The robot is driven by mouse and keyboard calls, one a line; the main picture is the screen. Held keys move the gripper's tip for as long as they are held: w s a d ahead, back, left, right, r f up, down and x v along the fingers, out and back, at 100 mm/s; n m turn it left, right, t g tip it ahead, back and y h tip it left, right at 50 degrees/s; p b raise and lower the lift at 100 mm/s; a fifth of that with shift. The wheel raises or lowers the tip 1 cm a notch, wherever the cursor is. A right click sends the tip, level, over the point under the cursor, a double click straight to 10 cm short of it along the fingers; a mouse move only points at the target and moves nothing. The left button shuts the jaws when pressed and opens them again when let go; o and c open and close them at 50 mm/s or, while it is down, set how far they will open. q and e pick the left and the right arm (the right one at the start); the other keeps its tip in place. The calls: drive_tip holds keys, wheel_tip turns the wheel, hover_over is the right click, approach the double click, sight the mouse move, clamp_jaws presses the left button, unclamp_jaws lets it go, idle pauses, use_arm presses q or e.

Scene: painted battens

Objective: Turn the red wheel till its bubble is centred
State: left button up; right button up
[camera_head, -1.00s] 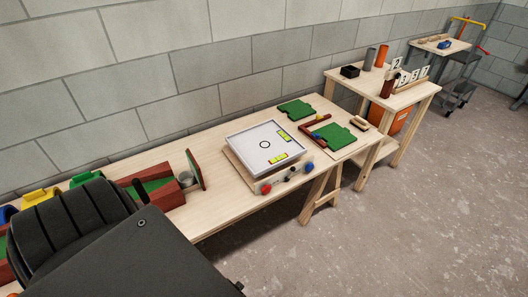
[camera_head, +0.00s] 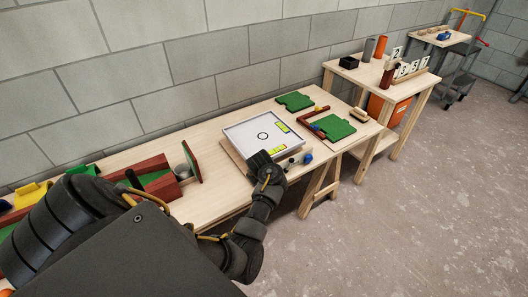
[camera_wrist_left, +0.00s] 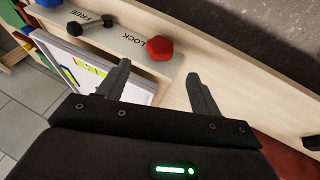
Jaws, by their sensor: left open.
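The red wheel (camera_wrist_left: 160,48) shows in the left wrist view beside the word LOCK, on the wooden front of the white tilt tray (camera_head: 240,133). My left gripper (camera_wrist_left: 157,72) is open, its fingertips just short of the wheel and on either side of it; no contact shows. In the head view my left gripper (camera_head: 264,166) hides the red wheel at the tray's front corner. Two yellow-green bubble vials, a front one (camera_head: 279,149) and a side one (camera_head: 282,127), lie on the tray; their bubbles are too small to read. My right gripper is not in view.
A blue wheel (camera_head: 308,158) is at the front's right end. Green boards (camera_head: 334,127) lie right of the tray; a red-brown box (camera_head: 154,180) stands left. Floor in front is clear.

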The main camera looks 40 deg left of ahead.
use_arm(q)
drive_tip(key=b+x, duration=0.2)
drive_tip(key=x, duration=0.6)
drive_tip(key=shift+w+f, duration=0.15)
drive_tip(key=shift+f, duration=0.15)
